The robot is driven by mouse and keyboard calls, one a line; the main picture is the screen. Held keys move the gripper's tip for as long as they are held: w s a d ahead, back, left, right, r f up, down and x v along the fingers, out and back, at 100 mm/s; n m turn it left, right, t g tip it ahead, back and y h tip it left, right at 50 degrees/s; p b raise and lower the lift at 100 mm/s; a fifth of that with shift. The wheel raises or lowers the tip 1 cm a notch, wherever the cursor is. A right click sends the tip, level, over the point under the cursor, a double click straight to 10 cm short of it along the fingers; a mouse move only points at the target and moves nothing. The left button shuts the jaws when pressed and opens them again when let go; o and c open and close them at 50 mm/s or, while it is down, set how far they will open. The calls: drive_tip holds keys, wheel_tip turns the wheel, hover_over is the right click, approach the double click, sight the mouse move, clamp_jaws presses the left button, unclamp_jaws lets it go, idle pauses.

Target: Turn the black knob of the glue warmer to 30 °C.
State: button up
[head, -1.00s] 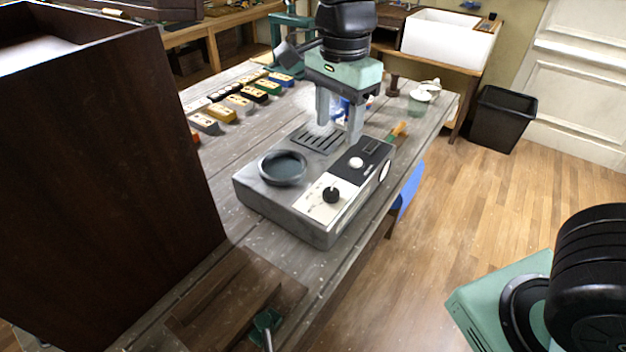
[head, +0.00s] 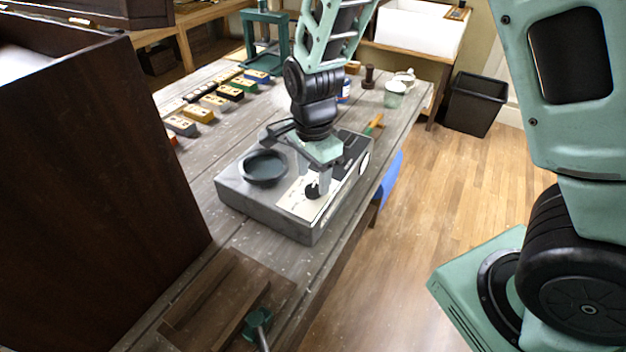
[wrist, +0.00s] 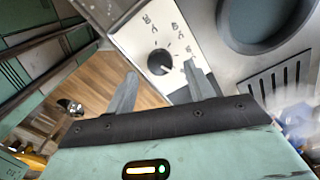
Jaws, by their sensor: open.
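The glue warmer (head: 262,212) is a grey box on the workbench, with a dark round well (head: 264,167) on top and a pale dial panel. My gripper (wrist: 160,88) is open, pointing down over the panel. The knob appears between and beyond its two fingers, and nothing is held. I cannot tell whether a finger touches it.
A dark wooden cabinet (head: 100,180) stands close on the left. Several coloured blocks (head: 215,103) lie behind the warmer. An orange-handled tool (head: 374,124) and a glass jar (head: 394,95) are at the bench's right. A wooden jig (head: 215,300) lies in front.

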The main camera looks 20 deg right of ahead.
sight(313, 191)
drive_tip(key=shift+f, duration=1.4)
drive_tip(key=shift+c, duration=0.2)
drive_tip(key=c, duration=0.9)
